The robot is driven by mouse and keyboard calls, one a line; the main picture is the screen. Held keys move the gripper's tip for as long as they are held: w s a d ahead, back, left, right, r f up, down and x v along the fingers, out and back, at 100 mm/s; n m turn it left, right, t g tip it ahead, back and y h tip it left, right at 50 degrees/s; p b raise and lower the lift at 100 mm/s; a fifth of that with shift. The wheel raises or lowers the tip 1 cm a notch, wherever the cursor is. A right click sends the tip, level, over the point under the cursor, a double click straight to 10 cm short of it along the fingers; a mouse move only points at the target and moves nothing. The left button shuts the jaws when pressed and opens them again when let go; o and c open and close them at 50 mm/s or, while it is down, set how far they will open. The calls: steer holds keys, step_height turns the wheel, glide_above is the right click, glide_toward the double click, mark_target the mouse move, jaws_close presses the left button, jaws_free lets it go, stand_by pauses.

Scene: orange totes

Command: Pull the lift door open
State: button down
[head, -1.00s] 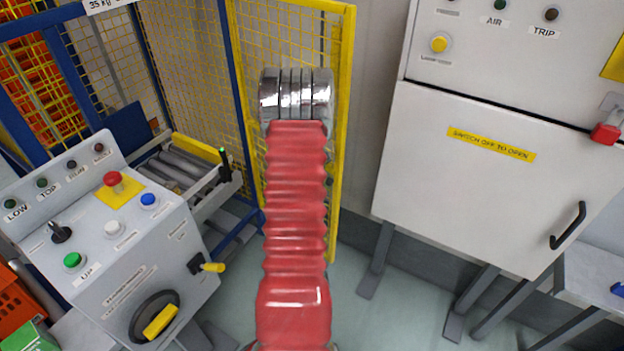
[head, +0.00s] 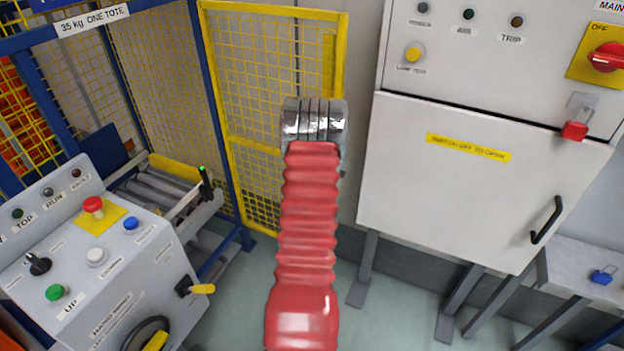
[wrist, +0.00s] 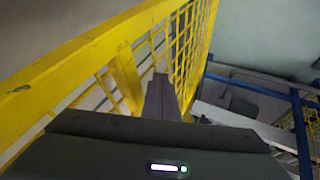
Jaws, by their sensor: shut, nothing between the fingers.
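The lift door is a yellow-framed mesh panel (head: 222,95) beside a blue post in the head view. Its yellow frame and mesh run close across the wrist view (wrist: 75,75). I cannot tell how far it stands open. My gripper shows in the wrist view as dark, shut fingers (wrist: 161,88) with nothing between them, pointing along the mesh beside a yellow frame bar. Whether they touch the door is unclear. In the head view my red arm and metal wrist hide the gripper and the door's lower right part.
A grey control console (head: 130,270) stands at the front left, with a roller conveyor (head: 160,195) behind it. A white cabinet (head: 465,195) on legs stands to the right, with a small table (head: 585,262) beside it. Grey floor shows between console and cabinet.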

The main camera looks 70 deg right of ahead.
steer(key=shift+d, duration=0.2)
stand_by(0.3)
steer(key=shift+a, duration=0.15)
steer(key=s+a+r, duration=0.3)
steer(key=a+r, duration=0.4)
steer(key=a, duration=0.1)
steer(key=shift+a+r, duration=0.4)
stand_by(0.6)
stand_by(0.7)
